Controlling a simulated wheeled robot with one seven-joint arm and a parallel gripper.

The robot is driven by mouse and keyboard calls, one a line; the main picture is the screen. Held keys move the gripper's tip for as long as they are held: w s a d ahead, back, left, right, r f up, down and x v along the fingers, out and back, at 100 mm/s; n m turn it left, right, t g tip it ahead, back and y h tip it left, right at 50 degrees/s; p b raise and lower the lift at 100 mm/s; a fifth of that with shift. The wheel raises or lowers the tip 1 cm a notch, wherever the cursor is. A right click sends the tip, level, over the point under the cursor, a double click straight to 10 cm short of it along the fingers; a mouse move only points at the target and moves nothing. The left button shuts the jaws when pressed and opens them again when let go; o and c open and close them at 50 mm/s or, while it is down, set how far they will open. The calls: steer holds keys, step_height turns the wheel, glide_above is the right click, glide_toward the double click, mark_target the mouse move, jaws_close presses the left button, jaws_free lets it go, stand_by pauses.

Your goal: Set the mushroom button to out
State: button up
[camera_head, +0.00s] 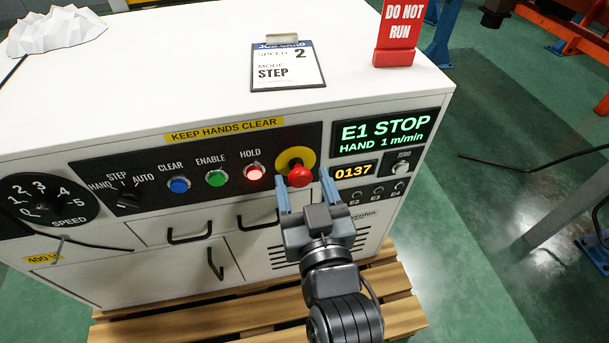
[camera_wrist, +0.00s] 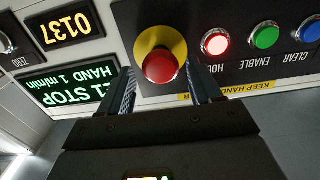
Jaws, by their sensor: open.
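The mushroom button (camera_head: 300,176) is a red cap on a yellow round plate at the right end of the black control panel. It also shows in the wrist view (camera_wrist: 160,67), upside down, between my fingers. My gripper (camera_head: 305,180) is open, with one blue-grey finger to each side of the button and a gap around the cap. In the wrist view the fingers (camera_wrist: 163,92) reach toward the panel, and I cannot tell whether they touch it. The display (camera_head: 382,133) reads "E1 STOP, HAND 1 m/min".
Left of the button are a lit red HOLD button (camera_head: 254,172), a green ENABLE button (camera_head: 216,178), a blue CLEAR button (camera_head: 179,185) and the mode switch (camera_head: 128,198). The ZERO button (camera_head: 399,168) is at right. Drawer handles (camera_head: 190,235) jut out below.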

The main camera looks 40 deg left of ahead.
steer(key=shift+x, duration=1.2)
steer(key=shift+c, duration=0.4)
jaws_close()
